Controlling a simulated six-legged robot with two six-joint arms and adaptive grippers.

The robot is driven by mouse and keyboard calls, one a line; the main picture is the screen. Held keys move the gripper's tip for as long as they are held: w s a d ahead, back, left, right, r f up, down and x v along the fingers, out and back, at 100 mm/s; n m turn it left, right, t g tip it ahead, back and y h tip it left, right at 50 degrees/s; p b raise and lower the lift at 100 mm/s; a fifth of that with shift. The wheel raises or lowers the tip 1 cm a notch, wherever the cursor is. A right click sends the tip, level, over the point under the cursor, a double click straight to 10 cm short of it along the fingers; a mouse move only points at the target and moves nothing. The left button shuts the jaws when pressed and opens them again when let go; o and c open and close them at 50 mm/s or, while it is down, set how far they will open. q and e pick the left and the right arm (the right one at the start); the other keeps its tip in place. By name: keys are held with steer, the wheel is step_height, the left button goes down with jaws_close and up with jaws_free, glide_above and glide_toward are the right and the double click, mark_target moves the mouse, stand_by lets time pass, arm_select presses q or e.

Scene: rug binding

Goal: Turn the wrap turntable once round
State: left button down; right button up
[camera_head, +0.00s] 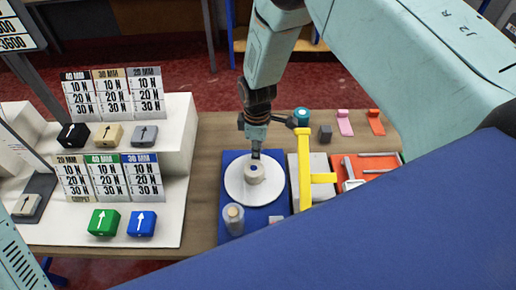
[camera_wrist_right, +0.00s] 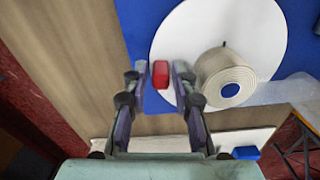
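The wrap turntable (camera_head: 236,194) is a white disc on a blue mat. A cream roll (camera_head: 254,173) stands on it. In the right wrist view the disc (camera_wrist_right: 185,42) and the roll (camera_wrist_right: 225,80) lie to the right. A red knob (camera_wrist_right: 160,73) shows at the disc's edge there; my arm hides it in the head view. My right gripper (camera_head: 255,152) points down over the far part of the disc, behind the roll. In the wrist view its fingers (camera_wrist_right: 160,84) are apart, one on each side of the red knob, with gaps visible. My left gripper is out of view.
A clear cylinder (camera_head: 233,218) stands on the mat's near left. A yellow frame (camera_head: 304,170) stands close to the right of the disc, beside an orange tray (camera_head: 370,157). Left is a white stand (camera_head: 178,165) with cards and coloured blocks. Bare wood (camera_head: 205,150) lies between.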

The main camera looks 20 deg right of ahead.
steer(key=shift+r, duration=0.1)
step_height(320, 180, up, 12)
stand_by(0.5)
steer(key=shift+s, duration=0.1)
